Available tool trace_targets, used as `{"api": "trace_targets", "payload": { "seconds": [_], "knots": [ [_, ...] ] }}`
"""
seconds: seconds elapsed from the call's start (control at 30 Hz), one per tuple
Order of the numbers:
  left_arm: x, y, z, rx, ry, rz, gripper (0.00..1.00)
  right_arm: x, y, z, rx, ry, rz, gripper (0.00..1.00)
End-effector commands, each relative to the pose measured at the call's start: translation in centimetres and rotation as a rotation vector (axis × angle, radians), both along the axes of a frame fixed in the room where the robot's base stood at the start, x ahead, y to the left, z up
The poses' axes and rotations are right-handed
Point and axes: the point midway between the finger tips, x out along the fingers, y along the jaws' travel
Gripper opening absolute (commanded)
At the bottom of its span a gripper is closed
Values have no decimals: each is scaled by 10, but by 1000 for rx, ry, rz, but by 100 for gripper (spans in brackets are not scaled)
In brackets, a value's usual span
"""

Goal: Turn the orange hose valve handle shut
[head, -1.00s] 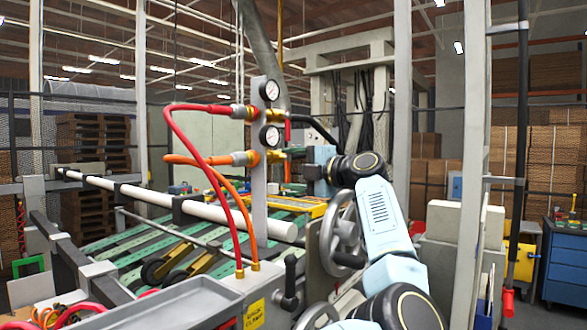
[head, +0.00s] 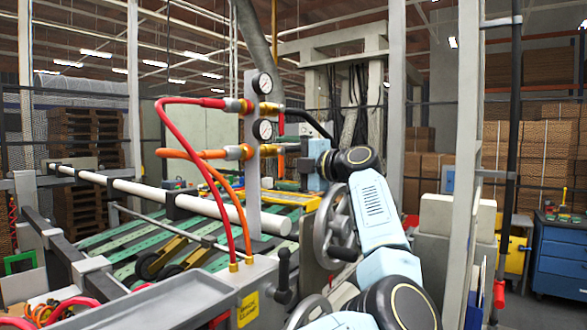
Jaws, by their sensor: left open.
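The orange hose (head: 185,154) runs into a brass fitting on the left of an upright grey post (head: 252,185) and loops down to the machine. On the post's right side, level with this hose, is a small brass and orange valve part (head: 272,149). The fingertips are small and dark. My right gripper is out of view.
A red hose (head: 172,125) enters the post above the orange one, with a red handle (head: 282,123) opposite. A black hose (head: 312,122) arches above my gripper.

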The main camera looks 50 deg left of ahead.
Motion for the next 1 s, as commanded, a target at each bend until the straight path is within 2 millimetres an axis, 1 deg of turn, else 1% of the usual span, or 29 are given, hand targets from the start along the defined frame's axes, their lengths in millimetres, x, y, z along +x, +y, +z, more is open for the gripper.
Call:
{"api": "trace_targets", "payload": {
  "seconds": [0.2,0.37,0.6,1.0],
  "knots": [
    [0,1,0,4,-14,1,88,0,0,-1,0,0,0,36],
    [3,1,0,32,-103,1,88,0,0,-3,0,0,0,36],
    [9,3,2,110,-362,1,88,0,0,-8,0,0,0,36],
    [17,6,11,245,-812,1,88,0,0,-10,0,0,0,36]
  ]
}}
